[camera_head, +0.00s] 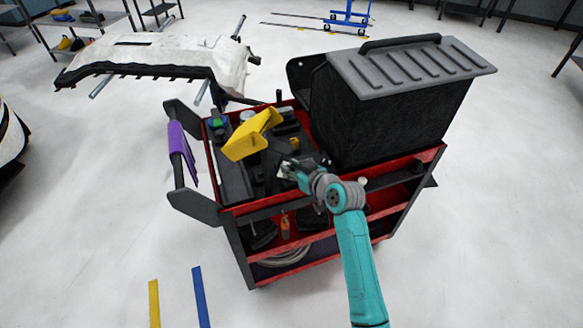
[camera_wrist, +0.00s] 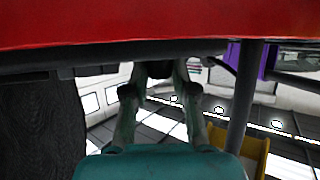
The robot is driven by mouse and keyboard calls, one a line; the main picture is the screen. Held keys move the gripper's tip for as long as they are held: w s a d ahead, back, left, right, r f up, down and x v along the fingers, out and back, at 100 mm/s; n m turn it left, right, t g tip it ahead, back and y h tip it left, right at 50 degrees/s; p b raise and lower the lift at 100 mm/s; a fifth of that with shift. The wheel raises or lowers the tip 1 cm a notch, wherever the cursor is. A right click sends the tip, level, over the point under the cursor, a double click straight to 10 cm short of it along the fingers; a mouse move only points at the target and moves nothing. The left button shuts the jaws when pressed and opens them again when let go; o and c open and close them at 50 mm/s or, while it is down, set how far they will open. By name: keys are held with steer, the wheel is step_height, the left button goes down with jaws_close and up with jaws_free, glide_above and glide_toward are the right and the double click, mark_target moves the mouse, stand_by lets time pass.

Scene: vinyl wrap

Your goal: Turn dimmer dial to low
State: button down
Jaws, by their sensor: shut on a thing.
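My gripper (camera_head: 284,170) is low over the red tool cart's top tray, right of the yellow lamp head (camera_head: 250,134). In the wrist view its two fingers (camera_wrist: 161,78) close on a small dark part, which seems to be the dimmer dial. The dial's face and setting are hidden. The yellow head also shows in the wrist view (camera_wrist: 244,148), beside a grey pole (camera_wrist: 243,95).
The red cart (camera_head: 275,210) has a large dark box (camera_head: 395,110) with a grey lid right of my gripper. A purple cloth (camera_head: 182,148) hangs at its left. A white panel on a stand (camera_head: 165,57) is behind. Open floor lies in front.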

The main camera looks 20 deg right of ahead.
steer(key=n+y, duration=0.1)
steer(key=n+g+y, duration=0.1)
steer(key=y, duration=0.1)
steer(key=n+g+y, duration=0.1)
steer(key=n, duration=0.1)
steer(key=shift+w+d, duration=0.15)
steer(key=shift+d, duration=0.15)
steer(key=shift+n+g+y, duration=1.3)
steer(key=shift+n+g, duration=0.2)
steer(key=shift+f, duration=0.1)
steer(key=c, duration=1.2)
jaws_free()
steer(key=v, duration=1.2)
steer(key=shift+w+d, duration=0.1)
